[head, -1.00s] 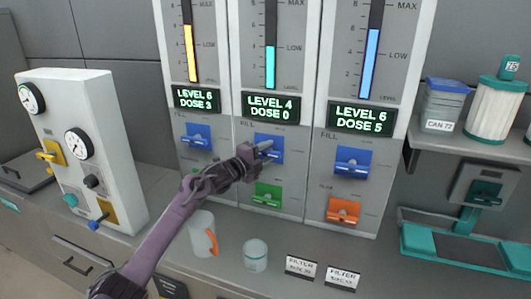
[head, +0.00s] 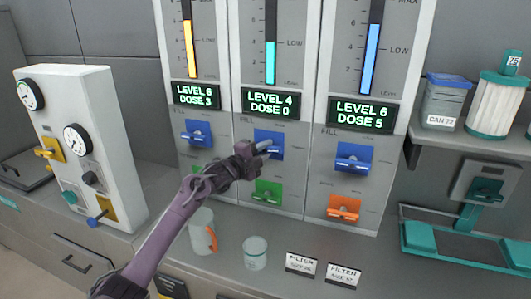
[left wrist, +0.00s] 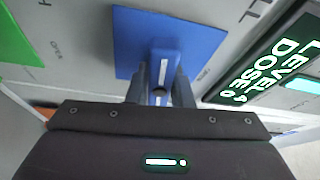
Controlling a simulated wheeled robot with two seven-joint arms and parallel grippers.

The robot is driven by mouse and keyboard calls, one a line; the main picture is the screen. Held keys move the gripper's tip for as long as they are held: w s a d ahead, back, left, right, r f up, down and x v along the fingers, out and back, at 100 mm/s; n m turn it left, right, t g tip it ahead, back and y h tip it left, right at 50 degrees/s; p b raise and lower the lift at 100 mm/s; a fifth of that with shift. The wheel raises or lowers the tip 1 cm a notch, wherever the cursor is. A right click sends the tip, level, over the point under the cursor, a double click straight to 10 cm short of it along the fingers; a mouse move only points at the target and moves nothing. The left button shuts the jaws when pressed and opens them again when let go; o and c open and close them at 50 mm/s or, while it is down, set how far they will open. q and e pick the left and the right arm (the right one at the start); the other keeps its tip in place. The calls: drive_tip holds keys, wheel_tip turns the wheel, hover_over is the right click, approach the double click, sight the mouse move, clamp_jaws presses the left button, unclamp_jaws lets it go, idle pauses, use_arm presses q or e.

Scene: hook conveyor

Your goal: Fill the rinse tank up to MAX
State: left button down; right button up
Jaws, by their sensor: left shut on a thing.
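Three tank panels stand side by side, each with a level gauge, a display, a blue FILL lever and a lower lever. The middle panel's gauge (head: 270,55) has a teal bar near LOW, and its display (head: 270,103) reads LEVEL 4, DOSE 0. My left gripper (head: 262,149) is at the middle panel's blue fill lever (head: 271,139), shut on its handle. In the left wrist view the fingers close around the lever's handle (left wrist: 161,75) in front of its blue plate. My right gripper is not in view.
The left panel reads LEVEL 6, DOSE 3; the right panel (head: 361,113) reads LEVEL 6, DOSE 5. A cup with an orange handle (head: 202,232) and a clear jar (head: 255,253) stand below my left arm. A gauge box (head: 90,150) stands at left.

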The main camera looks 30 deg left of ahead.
use_arm(q)
drive_tip(key=n+b, duration=0.1)
drive_tip(key=n+t, duration=0.1)
drive_tip(key=shift+f+n+b, duration=0.25)
drive_tip(key=shift+n+b, duration=0.05)
drive_tip(key=shift+b, duration=0.05)
drive_tip(key=n+t+y+b, duration=0.1)
drive_tip(key=n, duration=0.2)
drive_tip(key=shift+d, duration=0.1)
drive_tip(key=n+t+y+b, duration=0.1)
drive_tip(key=n+y, duration=0.1)
drive_tip(key=n, duration=0.3)
drive_tip(key=shift+r+n, duration=0.1)
drive_tip(key=shift+n, duration=0.2)
drive_tip(key=shift+n+y, duration=0.4)
drive_tip(key=shift+n, duration=0.1)
drive_tip(key=shift+n+t, duration=0.3)
drive_tip(key=shift+n, duration=0.1)
drive_tip(key=c, duration=1.3)
unclamp_jaws()
drive_tip(key=shift+r, duration=0.1)
